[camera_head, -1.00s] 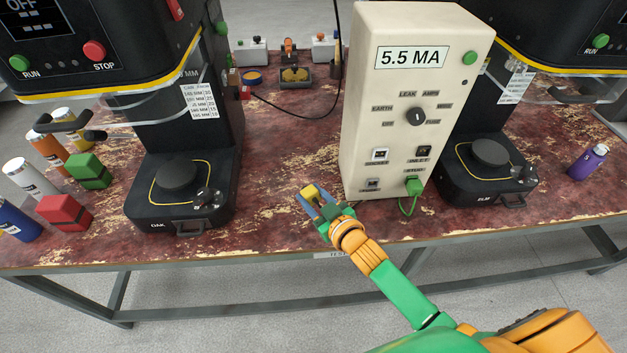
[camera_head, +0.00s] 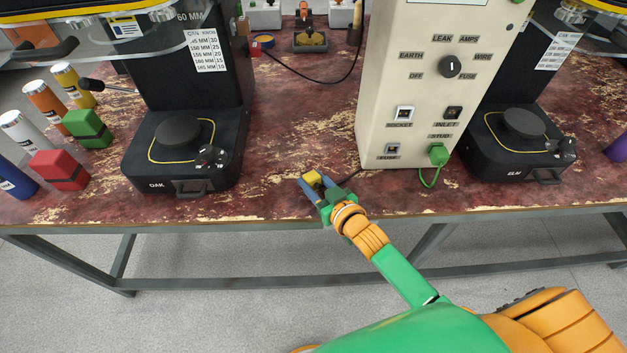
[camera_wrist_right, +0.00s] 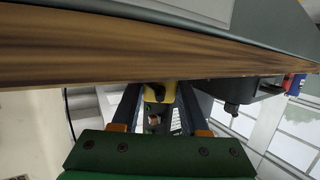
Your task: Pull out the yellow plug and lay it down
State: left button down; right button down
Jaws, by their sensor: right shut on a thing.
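The yellow plug (camera_head: 313,178) is between the fingers of my right gripper (camera_head: 312,184), at the front of the worn red bench top between the left machine and the cream tester. In the right wrist view the yellow plug (camera_wrist_right: 160,93) sits between the two dark fingers of my right gripper (camera_wrist_right: 160,100). The cream tester (camera_head: 425,90) has a socket and an inlet on its front, with no yellow plug in them. From the head view I cannot tell whether the plug touches the bench. My left gripper is out of view.
A green plug (camera_head: 438,154) with a green lead is in the tester's stud. The black machine marked OAK (camera_head: 180,160) stands left, the one marked ELM (camera_head: 520,140) right. Red (camera_head: 60,169) and green (camera_head: 87,128) blocks and several bottles stand far left.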

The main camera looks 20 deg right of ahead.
jog(key=shift+r, duration=0.1)
jog(key=shift+c, duration=1.7)
grip_release()
jog(key=p+v, duration=0.1)
jog(key=v, duration=0.6)
jog(key=shift+s, duration=0.1)
